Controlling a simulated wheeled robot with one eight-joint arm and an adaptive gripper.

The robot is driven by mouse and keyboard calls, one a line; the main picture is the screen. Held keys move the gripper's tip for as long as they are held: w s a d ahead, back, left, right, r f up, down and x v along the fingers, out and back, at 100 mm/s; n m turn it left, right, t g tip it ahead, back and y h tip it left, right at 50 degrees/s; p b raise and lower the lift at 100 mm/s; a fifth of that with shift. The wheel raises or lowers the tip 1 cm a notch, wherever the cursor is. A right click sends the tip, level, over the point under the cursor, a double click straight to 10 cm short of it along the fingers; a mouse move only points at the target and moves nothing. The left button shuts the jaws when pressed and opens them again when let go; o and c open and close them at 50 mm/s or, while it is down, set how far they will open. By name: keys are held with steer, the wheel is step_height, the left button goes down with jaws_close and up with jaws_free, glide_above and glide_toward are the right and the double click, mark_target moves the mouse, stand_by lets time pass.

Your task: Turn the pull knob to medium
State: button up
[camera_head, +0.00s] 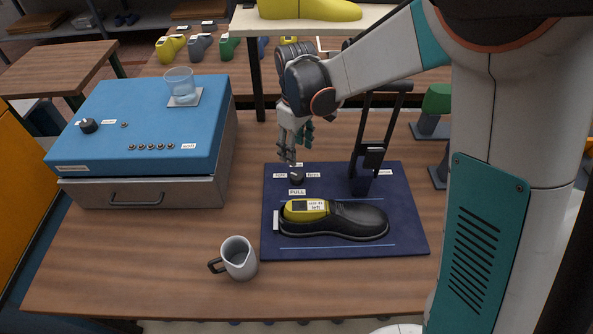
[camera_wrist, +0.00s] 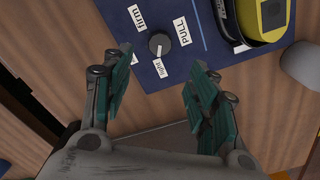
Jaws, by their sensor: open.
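The pull knob (camera_head: 296,178) is a small dark round knob on the back left of the navy mat (camera_head: 406,232). It also shows in the wrist view (camera_wrist: 160,43), where a small pale mark on it seems to face the "light" label (camera_wrist: 160,68). The "firm" label (camera_wrist: 138,17) and the "PULL" label (camera_wrist: 181,29) lie around it. A further small label (camera_head: 297,164) sits behind the knob in the head view, too small to read. My gripper (camera_head: 289,158) is open and empty above and behind the knob, apart from it; its fingers (camera_wrist: 160,98) point toward it.
A black shoe with a yellow last (camera_head: 335,219) lies on the mat in front of the knob. A black lever stand (camera_head: 368,165) rises to the right. A grey mug (camera_head: 238,258) stands front left. A blue-topped box (camera_head: 150,115) carrying a glass (camera_head: 180,86) is at left.

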mark_target(296, 175)
step_height(296, 175, down, 11)
steer(key=b, duration=0.2)
steer(key=shift+r+b, duration=0.2)
steer(key=shift+b, duration=0.2)
steer(key=shift+c, duration=0.3)
steer(key=c, duration=1)
